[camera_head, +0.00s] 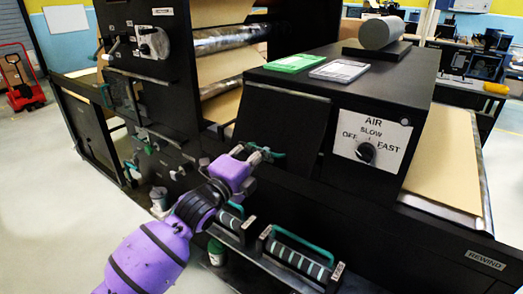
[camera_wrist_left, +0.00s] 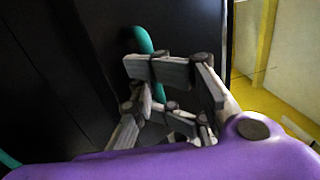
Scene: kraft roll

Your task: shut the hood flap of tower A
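My left gripper (camera_head: 262,154) is at a green handle (camera_head: 277,154) on the lower left part of a black flap panel (camera_head: 283,122). This panel sits on the front of the black housing with the AIR knob; its lower edge looks tilted outward. I see no label naming tower A. In the left wrist view, the grey fingers (camera_wrist_left: 170,95) are close around or against the green handle (camera_wrist_left: 143,40), which passes behind one of them. I cannot tell whether they grip it. My right gripper is in neither view.
The AIR dial plate (camera_head: 369,144) is right of the flap. Kraft web (camera_head: 447,160) runs at the right.

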